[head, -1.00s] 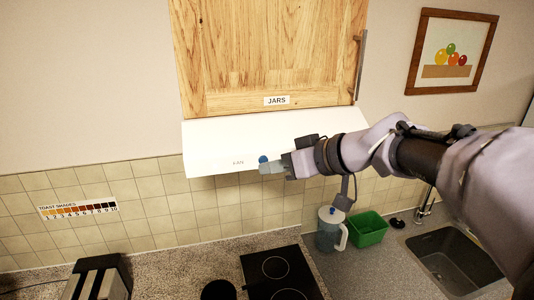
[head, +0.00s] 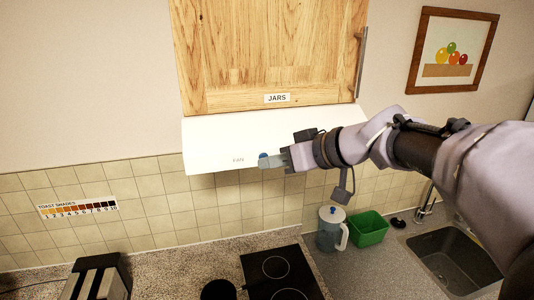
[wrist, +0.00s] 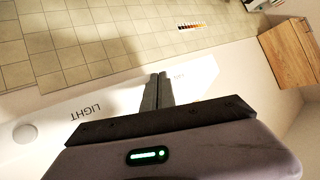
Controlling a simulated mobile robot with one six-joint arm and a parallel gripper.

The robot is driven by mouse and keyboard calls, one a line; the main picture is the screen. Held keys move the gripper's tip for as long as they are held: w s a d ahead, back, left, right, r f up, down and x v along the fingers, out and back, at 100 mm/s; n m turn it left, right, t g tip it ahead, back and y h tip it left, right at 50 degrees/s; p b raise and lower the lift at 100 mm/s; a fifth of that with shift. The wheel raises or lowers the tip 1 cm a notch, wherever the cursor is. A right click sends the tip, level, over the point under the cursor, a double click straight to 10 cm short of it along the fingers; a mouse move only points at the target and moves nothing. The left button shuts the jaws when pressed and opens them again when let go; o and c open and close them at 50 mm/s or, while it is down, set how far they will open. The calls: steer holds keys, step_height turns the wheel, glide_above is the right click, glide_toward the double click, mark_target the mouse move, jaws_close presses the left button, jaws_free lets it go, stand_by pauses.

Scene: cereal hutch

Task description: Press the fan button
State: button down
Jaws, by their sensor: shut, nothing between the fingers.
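The white range hood (head: 212,140) hangs under the wooden cabinet, with the word FAN (head: 238,160) on its front. A blue button (head: 263,155) shows just right of that word, partly hidden by my fingertips. My gripper (head: 264,162) is shut and empty, its fingers pointing left at the button. I cannot tell whether they touch it. In the wrist view the shut fingers (wrist: 158,78) lie over the hood panel beside faint FAN lettering (wrist: 179,76), and the blue button is hidden. The LIGHT label (wrist: 86,111) and a round white button (wrist: 25,132) are to the left.
The cabinet (head: 270,50) labelled JARS is just above the hood. Below are a black cooktop (head: 275,268), a pitcher (head: 329,236), a green bin (head: 369,229) and a sink (head: 452,256). A toaster (head: 97,280) stands at lower left. The space left of the hood is clear.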

steer(key=shift+w, duration=0.15)
steer(key=s+d+b, duration=0.2)
steer(key=s+b, duration=0.4)
steer(key=s, duration=0.1)
stand_by(0.7)
steer(key=s+d+f+m+h+b, duration=0.2)
steer(key=s+f+b, duration=0.4)
steer(key=f, duration=1)
steer(key=s+d+f+m+g+h+b, duration=0.1)
steer(key=s+d+f+m+h+b, duration=0.2)
steer(key=f+b, duration=1)
steer(key=s+d+f+m+h+b, duration=0.3)
steer(key=s+f+m+b, duration=0.4)
steer(key=f, duration=1.2)
steer(key=s+b, duration=0.2)
steer(key=s, duration=0.2)
steer(key=shift+s+d+b, duration=0.15)
steer(key=shift+d+b, duration=0.15)
